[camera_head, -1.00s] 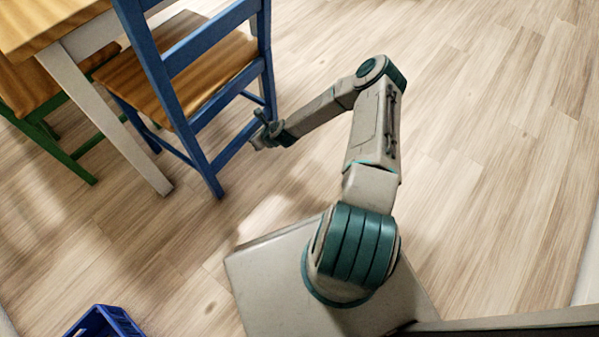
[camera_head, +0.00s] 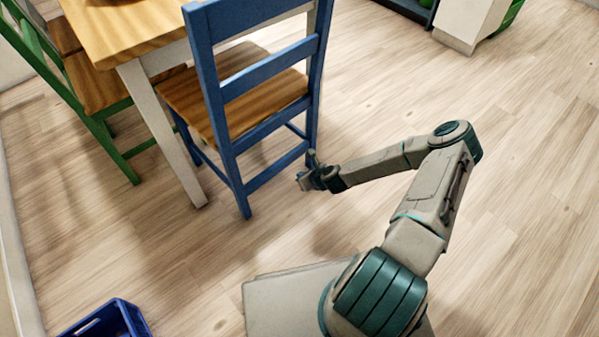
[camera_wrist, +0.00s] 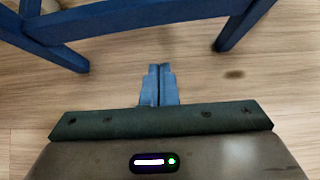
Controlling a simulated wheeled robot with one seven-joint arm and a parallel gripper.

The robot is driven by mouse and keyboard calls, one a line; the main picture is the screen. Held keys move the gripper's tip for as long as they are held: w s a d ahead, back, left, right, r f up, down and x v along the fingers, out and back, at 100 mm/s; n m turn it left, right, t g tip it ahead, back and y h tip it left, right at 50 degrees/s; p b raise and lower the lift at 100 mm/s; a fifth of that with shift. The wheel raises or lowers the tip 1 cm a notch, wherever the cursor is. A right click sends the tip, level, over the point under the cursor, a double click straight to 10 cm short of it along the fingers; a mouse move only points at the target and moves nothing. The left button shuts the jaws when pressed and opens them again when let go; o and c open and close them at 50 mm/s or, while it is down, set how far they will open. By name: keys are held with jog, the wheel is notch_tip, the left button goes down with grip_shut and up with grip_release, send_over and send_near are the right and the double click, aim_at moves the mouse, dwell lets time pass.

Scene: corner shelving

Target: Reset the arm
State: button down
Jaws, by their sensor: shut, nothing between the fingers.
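My gripper (camera_head: 304,181) is at the end of my bent arm, low and close to the blue chair in the head view. In the wrist view its two blue-grey fingers (camera_wrist: 160,84) are pressed together with nothing between them. The blue chair (camera_head: 238,130) has a brown wooden seat and stands just left of my gripper. Its blue legs and rails (camera_wrist: 100,20) also cross the top of the wrist view. I cannot tell whether the gripper touches the chair.
A wooden table (camera_head: 135,28) with white legs stands at the upper left, beside a green chair (camera_head: 82,85). A blue crate (camera_head: 112,322) sits at the lower left. A white cabinet (camera_head: 468,22) is at the top right. The floor at right is clear.

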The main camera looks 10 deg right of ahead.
jog(key=p+v, duration=0.1)
jog(key=v, duration=0.3)
jog(key=shift+s+d+r, duration=0.15)
jog(key=shift+d, duration=0.15)
jog(key=s+d+r+n+g+h+p, duration=0.1)
jog(key=s+r+n+g+h+p, duration=0.2)
jog(key=r+n+p, duration=1.45)
jog(key=s+r+n+g+p, duration=0.3)
jog(key=s+r+n, duration=0.15)
jog(key=r, duration=2.55)
jog(key=s+a+r+n+p, duration=0.1)
jog(key=s+r+p, duration=0.3)
jog(key=r, duration=0.6)
jog(key=s+a+r+n+p, duration=0.1)
jog(key=s+r+n+p, duration=0.3)
jog(key=s+r, duration=0.3)
jog(key=s+a+r+n+h+p, duration=0.1)
jog(key=s+r+n+p, duration=0.2)
jog(key=r, duration=1)
jog(key=s+p, duration=0.1)
jog(key=s, duration=0.2)
jog(key=shift+r+t+p, duration=0.3)
jog(key=shift+t, duration=0.1)
jog(key=shift+s+a, duration=0.1)
jog(key=shift+s, duration=0.05)
